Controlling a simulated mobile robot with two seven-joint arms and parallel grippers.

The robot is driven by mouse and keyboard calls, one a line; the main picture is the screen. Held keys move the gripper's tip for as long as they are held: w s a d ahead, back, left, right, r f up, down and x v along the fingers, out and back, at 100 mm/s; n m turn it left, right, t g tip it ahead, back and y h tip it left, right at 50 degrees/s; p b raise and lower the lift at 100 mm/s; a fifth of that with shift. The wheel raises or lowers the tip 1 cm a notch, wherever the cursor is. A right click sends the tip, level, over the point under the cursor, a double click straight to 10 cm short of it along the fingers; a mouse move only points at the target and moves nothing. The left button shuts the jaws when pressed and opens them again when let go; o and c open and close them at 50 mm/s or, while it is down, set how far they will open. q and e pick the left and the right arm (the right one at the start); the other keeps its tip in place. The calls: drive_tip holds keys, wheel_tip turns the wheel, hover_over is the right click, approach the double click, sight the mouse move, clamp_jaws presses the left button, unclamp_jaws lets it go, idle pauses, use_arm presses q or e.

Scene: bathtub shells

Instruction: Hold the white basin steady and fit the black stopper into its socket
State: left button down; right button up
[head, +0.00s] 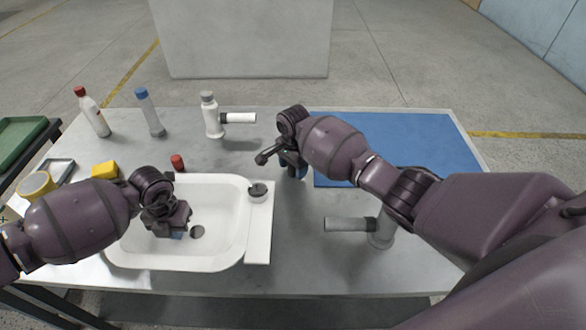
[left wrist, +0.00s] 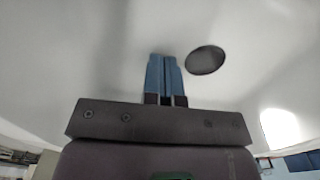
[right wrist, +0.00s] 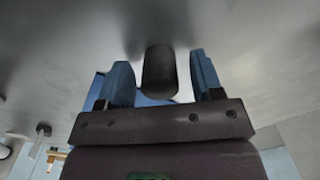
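The white basin (head: 232,218) sits on the table at centre left, with a dark drain hole (head: 197,232) in its floor. My left gripper (head: 177,233) is inside the basin, its blue fingers shut and empty beside the hole, as the left wrist view (left wrist: 166,80) shows. A dark round fitting (head: 258,190) is on the basin's right ledge. My right gripper (head: 291,168) is beyond the ledge, to its right. Its fingers are apart, with a black cylinder (right wrist: 160,72) between them and gaps at both sides. A black bar (head: 266,155), probably the same piece, shows beside it. Which piece is the stopper is unclear.
A white tap-like piece (head: 213,118) and two bottles (head: 92,112) (head: 150,112) stand at the back left. A small red-topped item (head: 177,162) is behind the basin. A blue mat (head: 405,145) covers the back right. Another tap-like piece (head: 350,224) stands near my right arm.

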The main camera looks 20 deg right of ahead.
drive_tip(key=c, duration=0.9)
